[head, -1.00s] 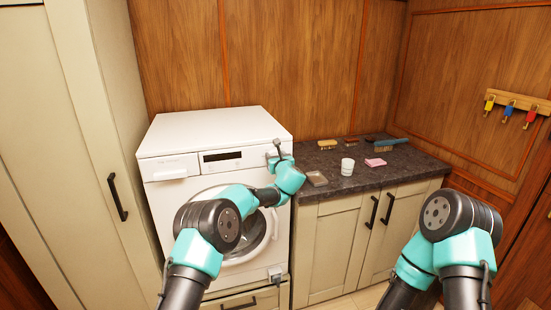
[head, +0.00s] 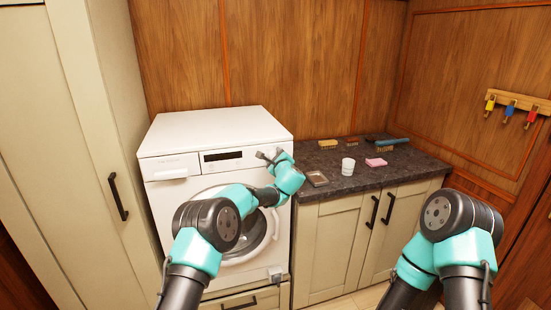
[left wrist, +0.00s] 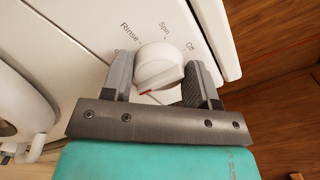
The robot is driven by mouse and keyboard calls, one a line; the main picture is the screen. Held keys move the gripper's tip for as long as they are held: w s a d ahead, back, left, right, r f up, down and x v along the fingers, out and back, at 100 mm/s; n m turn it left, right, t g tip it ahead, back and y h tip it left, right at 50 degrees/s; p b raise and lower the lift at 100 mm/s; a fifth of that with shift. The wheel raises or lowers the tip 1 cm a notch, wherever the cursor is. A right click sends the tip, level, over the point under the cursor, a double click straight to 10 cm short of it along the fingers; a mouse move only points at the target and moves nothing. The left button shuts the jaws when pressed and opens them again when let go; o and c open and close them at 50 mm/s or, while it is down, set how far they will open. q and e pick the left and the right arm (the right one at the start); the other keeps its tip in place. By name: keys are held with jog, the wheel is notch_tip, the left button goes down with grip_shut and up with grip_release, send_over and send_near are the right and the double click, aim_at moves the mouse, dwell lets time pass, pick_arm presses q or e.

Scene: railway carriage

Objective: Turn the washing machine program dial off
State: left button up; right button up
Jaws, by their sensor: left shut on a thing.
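The white washing machine (head: 212,130) stands against the wood wall. Its white program dial (left wrist: 158,62) shows in the left wrist view, with "Rinse", "Spin" and a partly legible label, probably "Off", printed around its far side. A red mark shows on the dial's near edge, toward the lower left. My left gripper (left wrist: 160,82) is shut on the dial, with one finger on each side.
A dark counter (head: 335,186) right of the machine holds a white cup (head: 347,166), a pink block (head: 376,162), a small tray (head: 317,179) and several brushes. A tall cream cabinet (head: 60,130) stands at left.

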pick_arm(q)
jog(key=n, duration=1.8)
jog(key=shift+f, duration=0.4)
jog(key=n, duration=0.4)
jog(key=shift+n, duration=0.4)
jog(key=n, duration=0.4)
jog(key=shift+w+d+n, duration=0.1)
jog(key=shift+d+n, duration=0.05)
jog(key=shift+n, duration=0.15)
jog(key=n, duration=0.4)
jog(key=shift+d, duration=0.1)
jog(key=n, duration=0.4)
jog(key=shift+n, duration=0.3)
